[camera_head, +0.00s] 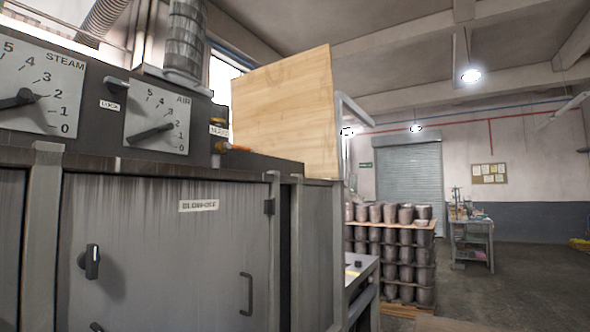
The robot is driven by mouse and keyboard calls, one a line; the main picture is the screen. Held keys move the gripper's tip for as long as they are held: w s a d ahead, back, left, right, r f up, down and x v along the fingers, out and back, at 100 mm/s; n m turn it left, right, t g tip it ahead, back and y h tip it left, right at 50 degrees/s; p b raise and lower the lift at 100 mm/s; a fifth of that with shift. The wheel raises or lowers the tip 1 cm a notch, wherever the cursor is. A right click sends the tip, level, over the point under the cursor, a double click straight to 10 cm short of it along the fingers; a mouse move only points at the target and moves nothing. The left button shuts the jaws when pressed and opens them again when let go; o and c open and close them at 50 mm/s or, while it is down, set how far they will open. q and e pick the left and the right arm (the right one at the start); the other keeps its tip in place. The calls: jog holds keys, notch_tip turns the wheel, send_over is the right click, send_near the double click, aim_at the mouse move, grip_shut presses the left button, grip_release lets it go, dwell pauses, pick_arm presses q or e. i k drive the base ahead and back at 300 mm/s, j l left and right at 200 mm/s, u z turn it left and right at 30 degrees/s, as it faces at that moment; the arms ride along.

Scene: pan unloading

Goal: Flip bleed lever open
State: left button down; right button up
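The bleed lever (238,149) is a small orange-yellow handle on a brass-coloured fitting. It sits at the right end of the machine's dark upper panel, just below a small white label (219,130) too small to read surely. The lever looks close to level, pointing right, but its exact setting is hard to tell. Neither of my grippers is in view, and nothing of mine touches the lever.
The panel carries a STEAM dial (38,90), an AIR dial (157,124) and a LOCK knob (116,84). Below is a grey cabinet door (170,250) with knob and handle. A wooden board (285,110) stands behind the lever. Stacked pots (400,250) stand at right.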

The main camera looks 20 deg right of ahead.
aim_at(227, 145)
jog(key=i+z, duration=0.15)
jog(key=z, duration=0.5)
jog(key=i+z, duration=0.15)
jog(key=z, duration=0.3)
jog(key=i+z, duration=0.1)
jog(key=z, duration=0.4)
